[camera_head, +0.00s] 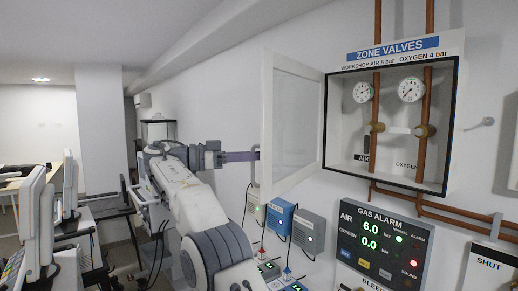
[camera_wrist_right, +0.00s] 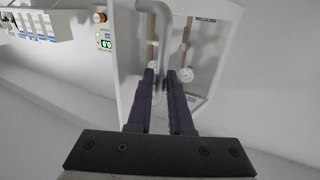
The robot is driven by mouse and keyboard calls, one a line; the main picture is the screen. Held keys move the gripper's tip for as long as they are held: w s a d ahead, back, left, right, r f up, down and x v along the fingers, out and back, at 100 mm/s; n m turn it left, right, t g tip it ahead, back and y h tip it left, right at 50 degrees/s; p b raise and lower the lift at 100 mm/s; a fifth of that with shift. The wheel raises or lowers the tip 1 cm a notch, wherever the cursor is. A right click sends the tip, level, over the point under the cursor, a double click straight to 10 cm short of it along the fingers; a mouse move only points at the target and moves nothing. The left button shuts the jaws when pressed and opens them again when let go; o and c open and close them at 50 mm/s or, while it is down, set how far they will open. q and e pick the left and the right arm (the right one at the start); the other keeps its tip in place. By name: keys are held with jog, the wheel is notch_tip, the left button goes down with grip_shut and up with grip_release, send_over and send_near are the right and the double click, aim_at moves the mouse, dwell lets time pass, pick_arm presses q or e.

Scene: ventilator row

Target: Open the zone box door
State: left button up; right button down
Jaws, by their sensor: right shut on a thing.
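The zone box (camera_head: 330,128), labelled ZONE VALVES, is on the wall at the upper right. Its door (camera_head: 268,140), a pale frame with a clear pane, stands swung out to the left, so the box front is uncovered. My right gripper (camera_head: 256,155) reaches the door's outer edge from the left; the door hides the fingertips' far side. In the right wrist view, my right gripper (camera_wrist_right: 166,76) is shut on the grey curved door handle (camera_wrist_right: 164,18), with the door and box behind it. My left gripper is in neither view.
Two gauges (camera_head: 411,90), copper pipes (camera_head: 376,55) and brass valves are in the box. A gas alarm panel (camera_head: 380,248) and a SHUT box (camera_head: 490,268) are below. Blue and grey wall units (camera_head: 280,216) sit beneath the door. Monitors (camera_head: 70,185) stand at left.

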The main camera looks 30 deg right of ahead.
jog(key=shift+w+a, duration=0.1)
jog(key=shift+a, duration=0.05)
jog(key=c, duration=0.9)
grip_release()
